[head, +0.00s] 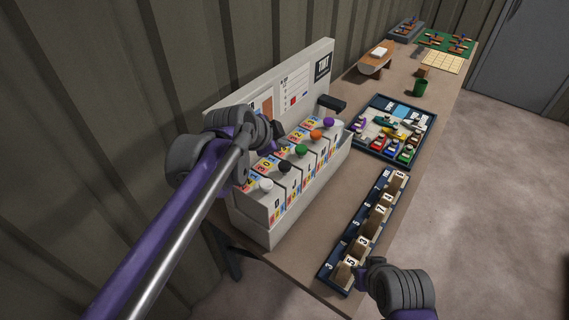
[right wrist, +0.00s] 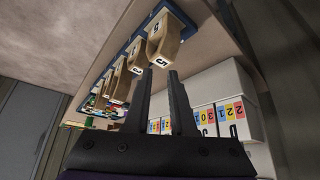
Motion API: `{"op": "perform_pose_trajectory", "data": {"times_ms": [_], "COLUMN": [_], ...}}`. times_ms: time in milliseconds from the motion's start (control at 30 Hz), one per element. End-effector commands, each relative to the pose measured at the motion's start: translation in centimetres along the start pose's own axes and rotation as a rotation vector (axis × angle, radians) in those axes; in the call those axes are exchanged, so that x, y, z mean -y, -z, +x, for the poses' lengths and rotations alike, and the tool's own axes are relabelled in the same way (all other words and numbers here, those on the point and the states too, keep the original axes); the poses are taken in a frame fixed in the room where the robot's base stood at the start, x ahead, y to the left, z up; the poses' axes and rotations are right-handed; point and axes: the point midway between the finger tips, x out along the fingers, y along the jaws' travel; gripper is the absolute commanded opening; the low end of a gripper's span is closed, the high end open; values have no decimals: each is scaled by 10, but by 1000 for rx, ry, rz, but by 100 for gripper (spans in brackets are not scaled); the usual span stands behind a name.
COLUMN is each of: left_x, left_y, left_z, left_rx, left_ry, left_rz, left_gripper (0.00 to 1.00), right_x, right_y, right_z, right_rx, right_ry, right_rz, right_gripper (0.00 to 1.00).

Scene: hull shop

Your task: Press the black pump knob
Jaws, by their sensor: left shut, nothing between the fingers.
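The black pump knob (head: 284,167) sits on top of a grey-white pump unit (head: 256,228), between a white knob (head: 265,186) and a green knob (head: 301,151). My left gripper (head: 277,138) is shut and empty. It is over the back part of the pump row, above the black knob in the picture. I see a gap between them, but cannot tell its depth. My right gripper (head: 371,268) is at the near end of the numbered tray; the right wrist view shows its two fingers (right wrist: 162,82) apart with nothing gripped.
An orange knob (head: 315,134) and a purple knob (head: 328,121) continue the row. A tall back panel (head: 300,75) stands behind it. A dark tray (head: 326,280) of numbered blocks, a blue tray (head: 368,151) of small bottles and a green cup (head: 420,88) are on the bench.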

Motion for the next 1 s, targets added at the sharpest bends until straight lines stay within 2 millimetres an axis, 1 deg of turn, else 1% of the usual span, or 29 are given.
{"op": "perform_pose_trajectory", "data": {"times_ms": [33,100,1000], "left_x": [0,0,0], "left_y": [0,0,0], "left_z": [0,0,0], "left_rx": [0,0,0], "left_ry": [0,0,0], "left_rz": [0,0,0], "left_gripper": [0,0,0], "right_x": [0,0,0], "right_y": [0,0,0], "right_z": [0,0,0], "right_rx": [0,0,0], "right_ry": [0,0,0], "right_rz": [0,0,0], "right_gripper": [12,0,0]}}
